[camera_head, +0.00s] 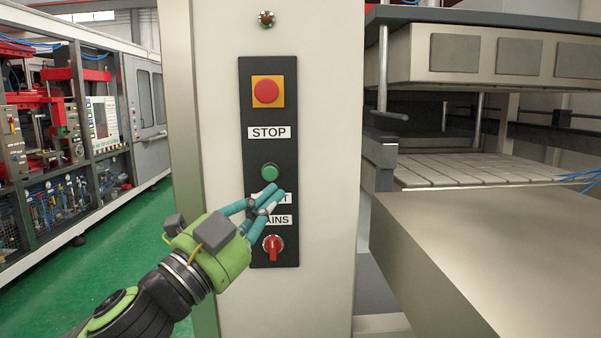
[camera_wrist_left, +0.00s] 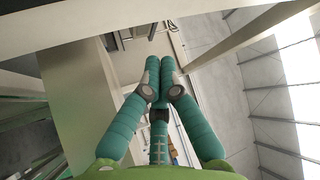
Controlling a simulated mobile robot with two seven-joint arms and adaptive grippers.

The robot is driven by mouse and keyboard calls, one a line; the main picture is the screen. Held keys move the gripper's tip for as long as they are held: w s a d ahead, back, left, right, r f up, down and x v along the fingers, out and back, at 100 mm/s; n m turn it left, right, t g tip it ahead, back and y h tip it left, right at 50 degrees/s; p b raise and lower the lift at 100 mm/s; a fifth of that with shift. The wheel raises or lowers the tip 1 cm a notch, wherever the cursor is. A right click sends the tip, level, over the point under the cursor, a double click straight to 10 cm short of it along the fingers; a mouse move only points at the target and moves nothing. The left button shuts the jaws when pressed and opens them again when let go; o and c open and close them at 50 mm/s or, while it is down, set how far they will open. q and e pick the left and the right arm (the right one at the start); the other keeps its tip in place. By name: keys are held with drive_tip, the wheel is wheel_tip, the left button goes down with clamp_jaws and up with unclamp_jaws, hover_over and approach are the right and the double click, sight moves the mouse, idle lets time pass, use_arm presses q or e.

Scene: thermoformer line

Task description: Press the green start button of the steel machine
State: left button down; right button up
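The green start button (camera_head: 270,172) is a round knob on the black control panel (camera_head: 289,240) of the steel machine (camera_head: 325,120). It shows whole in the head view. My left gripper (camera_head: 281,193), green with teal fingers, comes up from the lower left. Its fingertips appear just below and slightly right of the button in the picture and partly cover the label under it. I cannot tell how far they are from the panel. In the left wrist view the two fingers (camera_wrist_left: 160,68) meet at their tips with nothing between them. My right gripper is not in view.
A red stop button (camera_head: 266,92) on a yellow square sits above the green one. A red rotary switch (camera_head: 273,245) sits below, close to my fingers. A metal table surface (camera_head: 490,260) juts out at the right. Green floor (camera_head: 110,265) is open at the left.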

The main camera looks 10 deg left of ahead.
sight(270, 173)
use_arm(q)
drive_tip(key=w+a, duration=0.1)
drive_tip(key=w, duration=0.1)
drive_tip(key=w+a, duration=0.1)
drive_tip(key=w, duration=0.1)
drive_tip(key=w+a, duration=0.1)
drive_tip(key=w, duration=0.1)
drive_tip(key=shift+w+r+p, duration=0.4)
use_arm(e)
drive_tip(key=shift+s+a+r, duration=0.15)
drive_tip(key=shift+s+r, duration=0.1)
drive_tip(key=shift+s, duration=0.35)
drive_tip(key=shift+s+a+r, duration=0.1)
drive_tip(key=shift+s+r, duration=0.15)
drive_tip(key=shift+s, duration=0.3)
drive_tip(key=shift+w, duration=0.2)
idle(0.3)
use_arm(q)
drive_tip(key=shift+w, duration=0.1)
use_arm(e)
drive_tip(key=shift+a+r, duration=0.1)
use_arm(q)
drive_tip(key=shift+w+a, duration=0.1)
drive_tip(key=shift+w, duration=0.2)
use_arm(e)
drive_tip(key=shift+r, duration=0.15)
